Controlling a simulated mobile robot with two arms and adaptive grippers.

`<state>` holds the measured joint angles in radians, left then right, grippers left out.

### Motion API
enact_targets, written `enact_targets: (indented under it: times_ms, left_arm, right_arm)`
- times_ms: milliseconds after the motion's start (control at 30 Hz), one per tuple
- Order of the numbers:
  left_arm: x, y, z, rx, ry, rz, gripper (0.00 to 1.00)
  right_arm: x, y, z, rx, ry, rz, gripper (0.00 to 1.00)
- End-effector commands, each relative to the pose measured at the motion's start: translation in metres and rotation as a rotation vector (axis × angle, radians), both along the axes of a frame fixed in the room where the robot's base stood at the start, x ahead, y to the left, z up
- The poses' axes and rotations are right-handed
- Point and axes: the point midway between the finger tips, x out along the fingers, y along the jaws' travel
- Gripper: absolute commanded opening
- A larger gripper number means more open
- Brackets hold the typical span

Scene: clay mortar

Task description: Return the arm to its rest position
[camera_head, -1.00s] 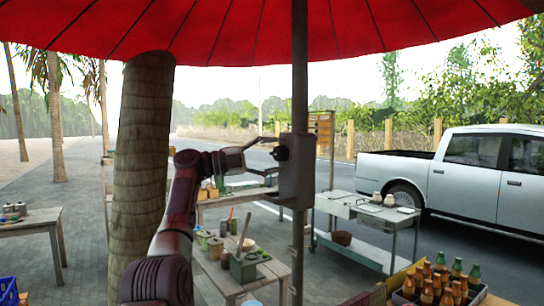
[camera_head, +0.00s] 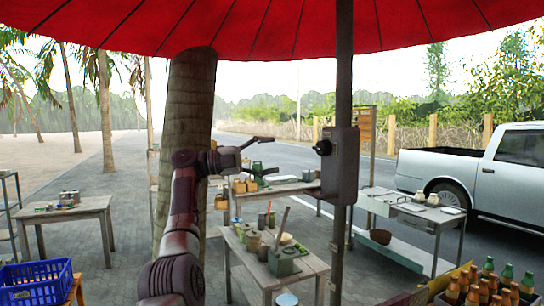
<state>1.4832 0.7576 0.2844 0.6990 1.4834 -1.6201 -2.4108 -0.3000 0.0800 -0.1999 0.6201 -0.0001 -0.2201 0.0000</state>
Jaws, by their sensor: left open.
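My left arm (camera_head: 182,235) rises from the bottom of the head view, dark red and bent at the elbow. Its gripper (camera_head: 273,155) points right with its two fingers spread apart and nothing between them. It hangs in the air to the left of a grey box with a black knob (camera_head: 323,147) on the umbrella pole, with a gap between them in the picture. My right gripper is not in view.
A wooden table (camera_head: 310,268) with pots and a long stick stands below the gripper. A metal cart (camera_head: 440,215) holds jars. A palm trunk (camera_head: 185,110) stands behind my arm. A blue crate (camera_head: 38,280) is at lower left, a bottle crate (camera_head: 515,297) at lower right.

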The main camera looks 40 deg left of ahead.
Motion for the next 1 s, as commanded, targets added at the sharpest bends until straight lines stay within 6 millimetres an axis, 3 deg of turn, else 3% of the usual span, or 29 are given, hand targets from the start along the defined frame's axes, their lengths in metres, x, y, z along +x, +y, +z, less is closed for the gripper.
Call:
enact_targets:
  times_ms: [333,467,567,667,833,1000]
  left_arm:
    - [0.001,0.0,-0.001,-0.001,0.002,0.0,0.67]
    - [0.014,-0.004,-0.023,-0.019,0.066,0.01,0.67]
    - [0.04,-0.009,-0.069,-0.058,0.196,0.043,0.67]
    - [0.07,-0.016,-0.137,-0.113,0.377,0.098,0.67]
    - [0.106,-0.028,-0.263,-0.2,0.674,0.223,0.67]
    - [0.118,-0.039,-0.394,-0.268,0.933,0.369,0.67]
  right_arm:
    - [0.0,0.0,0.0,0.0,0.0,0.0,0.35]
    - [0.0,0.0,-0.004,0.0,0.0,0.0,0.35]
    - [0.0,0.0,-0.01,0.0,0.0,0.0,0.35]
    - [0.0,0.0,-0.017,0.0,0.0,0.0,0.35]
    - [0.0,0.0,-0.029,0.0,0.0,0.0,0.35]
    - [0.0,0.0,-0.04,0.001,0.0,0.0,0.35]
